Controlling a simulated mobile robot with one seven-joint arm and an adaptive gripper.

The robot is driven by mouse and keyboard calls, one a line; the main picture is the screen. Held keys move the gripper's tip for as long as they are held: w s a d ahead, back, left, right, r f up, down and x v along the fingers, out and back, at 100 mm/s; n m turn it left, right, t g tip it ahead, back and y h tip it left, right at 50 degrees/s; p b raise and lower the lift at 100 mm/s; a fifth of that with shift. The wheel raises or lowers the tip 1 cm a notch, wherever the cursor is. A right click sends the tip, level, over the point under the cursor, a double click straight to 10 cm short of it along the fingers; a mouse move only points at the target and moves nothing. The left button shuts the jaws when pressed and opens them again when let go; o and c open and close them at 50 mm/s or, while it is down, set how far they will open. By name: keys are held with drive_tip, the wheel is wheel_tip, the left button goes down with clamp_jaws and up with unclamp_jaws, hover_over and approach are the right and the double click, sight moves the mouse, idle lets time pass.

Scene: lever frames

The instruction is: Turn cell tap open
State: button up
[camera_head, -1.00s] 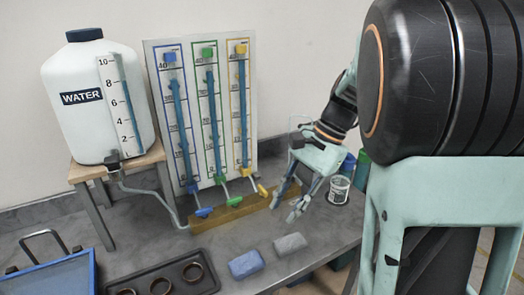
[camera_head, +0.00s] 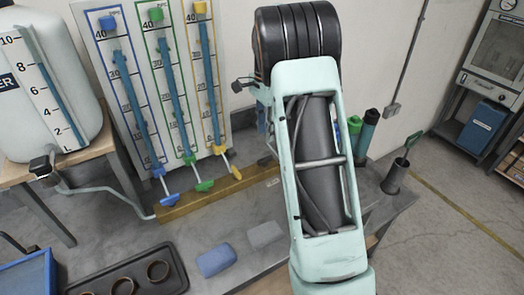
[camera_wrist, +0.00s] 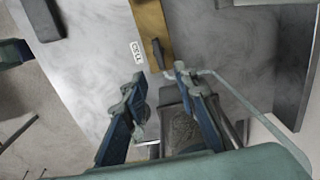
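A wooden rail (camera_head: 215,193) carries a blue tap (camera_head: 169,199), a green tap (camera_head: 204,185) and a yellow tap (camera_head: 237,172) below three gauge tubes. In the wrist view, a dark lever (camera_wrist: 158,52) sits on the wooden rail (camera_wrist: 150,18), beside a small white label (camera_wrist: 137,52) too small to read. It may be the cell tap. My gripper (camera_wrist: 159,78) is open, its two blue-grey fingers apart. The lever lies just beyond the fingertips, roughly in line with the gap, with no clear contact. In the head view my arm hides the gripper.
A bent pale tube (camera_wrist: 235,88) runs close to the right finger. A dark container (camera_wrist: 180,130) shows between and below the fingers. A blue block (camera_head: 216,260) and a grey block (camera_head: 264,235) lie on the bench. A water tank (camera_head: 45,95) stands at left.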

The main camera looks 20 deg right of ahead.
sight(265, 158)
wheel_tip(265, 158, down, 10)
drive_tip(key=shift+s+f+p, duration=0.1)
drive_tip(key=shift+f+p, duration=0.1)
drive_tip(key=shift+p, duration=0.45)
clamp_jaws()
